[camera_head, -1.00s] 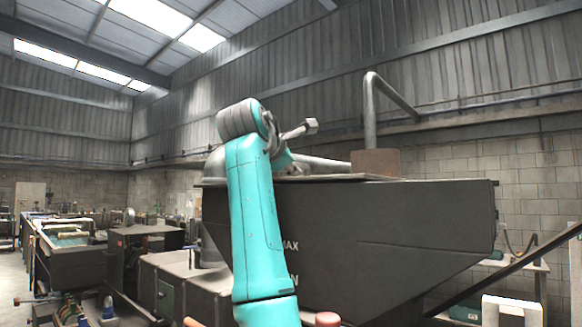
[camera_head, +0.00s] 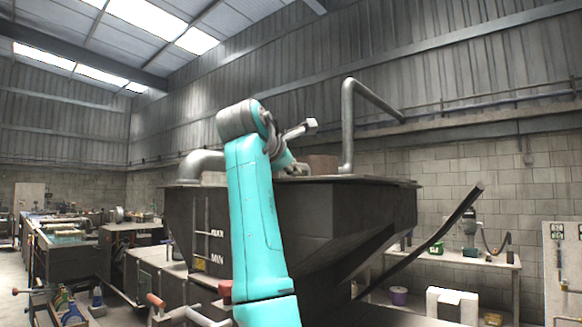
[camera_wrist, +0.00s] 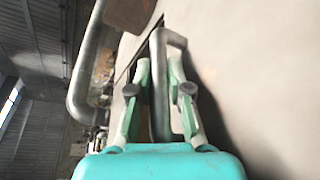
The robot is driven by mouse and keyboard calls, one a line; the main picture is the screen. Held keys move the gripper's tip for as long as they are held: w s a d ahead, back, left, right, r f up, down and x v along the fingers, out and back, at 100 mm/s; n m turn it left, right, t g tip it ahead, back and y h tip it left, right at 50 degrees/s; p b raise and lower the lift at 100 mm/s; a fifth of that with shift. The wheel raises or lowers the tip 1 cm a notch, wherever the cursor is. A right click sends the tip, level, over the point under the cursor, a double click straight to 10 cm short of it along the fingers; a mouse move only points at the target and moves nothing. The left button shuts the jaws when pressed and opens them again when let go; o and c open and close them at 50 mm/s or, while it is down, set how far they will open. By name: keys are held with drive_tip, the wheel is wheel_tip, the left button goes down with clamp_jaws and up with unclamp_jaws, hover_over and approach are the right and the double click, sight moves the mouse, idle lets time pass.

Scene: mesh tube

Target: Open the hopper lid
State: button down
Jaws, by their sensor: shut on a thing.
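The dark grey hopper (camera_head: 345,215) stands behind my arm, with MAX and MIN marks on its left side. Its lid shows edge-on at the top in the head view and as a broad pale plate (camera_wrist: 250,70) in the wrist view. A bent grey metal bar handle (camera_wrist: 160,110) runs along the lid between my fingers. My gripper (camera_wrist: 160,63) is shut on this handle, one green finger on each side. In the head view the gripper is mostly hidden behind my teal arm. The lid looks about level there; a slight tilt is hard to tell.
A grey bent pipe (camera_head: 348,130) rises behind the hopper, and a thick elbow pipe (camera_head: 200,165) stands at its left. A dark slanted bar (camera_head: 430,235) sticks out at the right. A workbench (camera_head: 465,258) stands against the right wall.

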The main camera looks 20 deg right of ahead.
drive_tip(key=c, duration=1.4)
unclamp_jaws()
drive_tip(key=shift+o, duration=0.2)
drive_tip(key=v, duration=1.2)
